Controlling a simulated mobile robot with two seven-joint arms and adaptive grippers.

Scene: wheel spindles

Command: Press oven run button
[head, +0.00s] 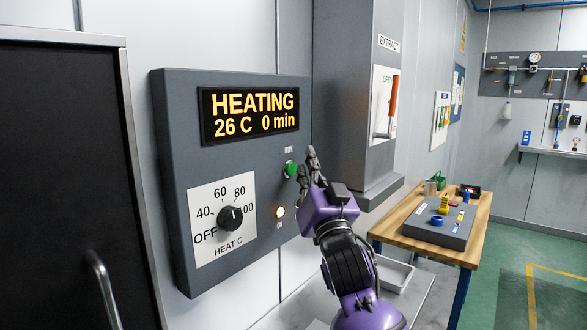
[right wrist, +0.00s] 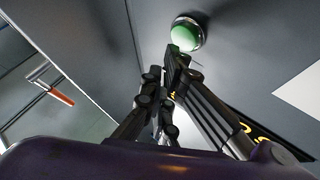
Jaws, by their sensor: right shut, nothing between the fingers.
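The oven control panel (head: 172,180) is a dark grey box on the wall. Its display (head: 250,115) reads HEATING, 26 C, 0 min. The green RUN button (head: 291,169) is on the panel's right side, below the display. It also shows as a green dome in a metal ring in the right wrist view (right wrist: 186,36). My right gripper (head: 311,163) is shut and empty, just right of the button in the head view. In the right wrist view the fingertips (right wrist: 170,62) appear just below the button; whether they touch it I cannot tell. My left gripper is not in view.
A black HEAT C dial (head: 230,217) and a lit lamp (head: 280,212) are on the panel. A dark oven door (head: 65,180) is at left. An EXTRACT box with an orange-red lever (head: 393,105) is behind my gripper. A wooden bench (head: 470,240) stands at right.

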